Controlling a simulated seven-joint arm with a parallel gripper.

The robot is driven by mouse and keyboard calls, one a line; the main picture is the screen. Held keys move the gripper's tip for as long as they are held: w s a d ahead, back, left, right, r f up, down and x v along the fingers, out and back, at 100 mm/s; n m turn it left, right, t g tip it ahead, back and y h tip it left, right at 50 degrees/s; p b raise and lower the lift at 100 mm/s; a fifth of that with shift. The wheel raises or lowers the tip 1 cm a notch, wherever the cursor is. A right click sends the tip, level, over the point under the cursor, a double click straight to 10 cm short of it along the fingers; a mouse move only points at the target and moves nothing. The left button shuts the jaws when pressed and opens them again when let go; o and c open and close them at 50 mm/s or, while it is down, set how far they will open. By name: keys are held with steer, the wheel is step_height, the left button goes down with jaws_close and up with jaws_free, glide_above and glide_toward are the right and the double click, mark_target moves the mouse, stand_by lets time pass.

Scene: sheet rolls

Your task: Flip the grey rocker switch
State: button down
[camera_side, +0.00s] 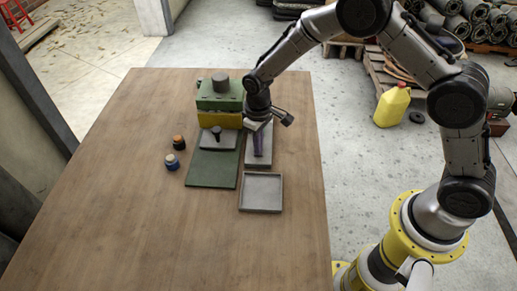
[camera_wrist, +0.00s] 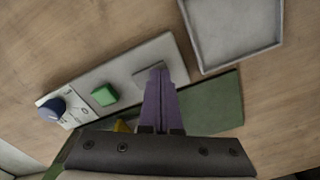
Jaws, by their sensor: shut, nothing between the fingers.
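The grey rocker switch (camera_wrist: 143,78) shows in the wrist view as a small grey piece on a light grey panel (camera_wrist: 173,57), partly hidden behind my fingertips. I cannot tell which way it is tilted. My gripper (camera_wrist: 160,72) has purple fingers, shut and empty, with the tips over the switch. I cannot tell whether they touch it. In the side view my gripper (camera_side: 258,154) points down at the panel (camera_side: 265,161), and the switch cannot be made out there.
The panel also carries a green block-like button (camera_wrist: 104,95) and a blue knob (camera_wrist: 52,109). A grey tray (camera_side: 261,207) and a green mat (camera_side: 212,176) lie close by. A green and yellow machine (camera_side: 220,103) stands behind. Two small bottles (camera_side: 179,142) stand left; the table's left is clear.

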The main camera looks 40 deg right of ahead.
steer(key=shift+r, duration=3.45)
step_height(320, 180, up, 5)
steer(key=w+d+t, duration=0.1)
step_height(320, 180, up, 8)
steer(key=t, duration=0.2)
glide_above(268, 150)
steer(key=s+d+r+m+t, duration=0.2)
steer(key=s+d+r, duration=0.1)
steer(key=s+r, duration=0.55)
steer(key=s+d+r+t, duration=0.1)
steer(key=s+d+r, duration=0.2)
steer(key=s, duration=0.9)
steer(key=s+f+m, duration=0.1)
steer(key=s+f, duration=0.4)
steer(key=s, duration=0.3)
steer(key=shift+d, duration=0.3)
